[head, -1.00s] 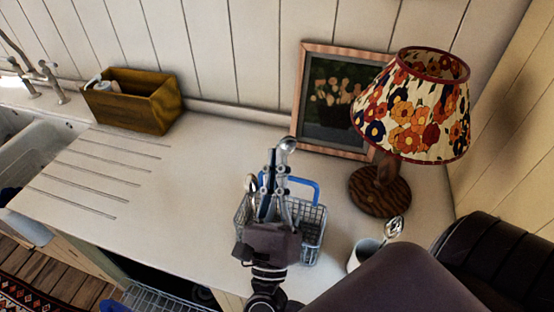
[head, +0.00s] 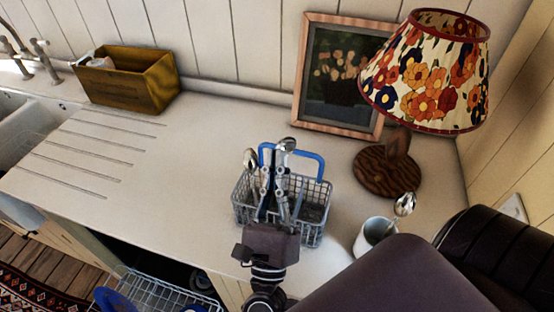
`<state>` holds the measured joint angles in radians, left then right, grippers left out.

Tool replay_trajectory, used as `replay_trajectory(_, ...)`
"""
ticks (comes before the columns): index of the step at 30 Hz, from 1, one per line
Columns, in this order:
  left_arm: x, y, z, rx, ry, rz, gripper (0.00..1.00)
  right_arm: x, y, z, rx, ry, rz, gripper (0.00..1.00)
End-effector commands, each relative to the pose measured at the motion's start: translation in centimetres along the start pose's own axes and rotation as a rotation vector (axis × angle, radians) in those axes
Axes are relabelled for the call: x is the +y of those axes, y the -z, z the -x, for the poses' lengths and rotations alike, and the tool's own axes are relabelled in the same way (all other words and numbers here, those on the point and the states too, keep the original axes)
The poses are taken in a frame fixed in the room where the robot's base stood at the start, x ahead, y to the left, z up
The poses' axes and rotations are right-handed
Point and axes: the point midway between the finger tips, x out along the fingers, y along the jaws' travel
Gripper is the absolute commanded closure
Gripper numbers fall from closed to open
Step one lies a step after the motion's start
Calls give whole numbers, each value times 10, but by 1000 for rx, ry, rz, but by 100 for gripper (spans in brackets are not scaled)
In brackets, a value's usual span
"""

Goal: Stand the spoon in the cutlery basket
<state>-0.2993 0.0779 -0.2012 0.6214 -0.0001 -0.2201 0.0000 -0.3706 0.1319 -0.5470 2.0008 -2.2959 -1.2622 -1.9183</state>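The cutlery basket (head: 318,213) is a grey wire basket with a blue handle, standing on the pale counter. My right gripper (head: 274,168) is over the basket, pointing away from me, its two fingers close together. It appears shut on a metal spoon (head: 286,144), whose bowl shows up beyond the fingertips, level with the handle's top. The fingers hide the spoon's lower part, so I cannot tell how far it reaches into the basket. Another spoon (head: 250,159) stands at the basket's left side. My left gripper is not in view.
A white mug (head: 372,234) holding a spoon (head: 405,204) stands right of the basket. Behind are a lamp (head: 425,75) and a framed picture (head: 342,78). A wooden box (head: 130,82) is at back left. An open wire rack (head: 165,291) lies below the counter. The counter's left is clear.

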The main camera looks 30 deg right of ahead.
Motion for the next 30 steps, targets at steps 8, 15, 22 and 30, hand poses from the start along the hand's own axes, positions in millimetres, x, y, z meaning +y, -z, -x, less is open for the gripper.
replay_trajectory(8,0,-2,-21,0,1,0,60,11,17,18,1,-2,0,100)
replay_trajectory(15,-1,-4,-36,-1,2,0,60,18,29,30,1,-1,1,100)
replay_trajectory(22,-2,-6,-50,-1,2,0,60,25,40,42,1,-1,0,100)
replay_trajectory(30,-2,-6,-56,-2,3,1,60,28,45,48,1,-1,0,100)
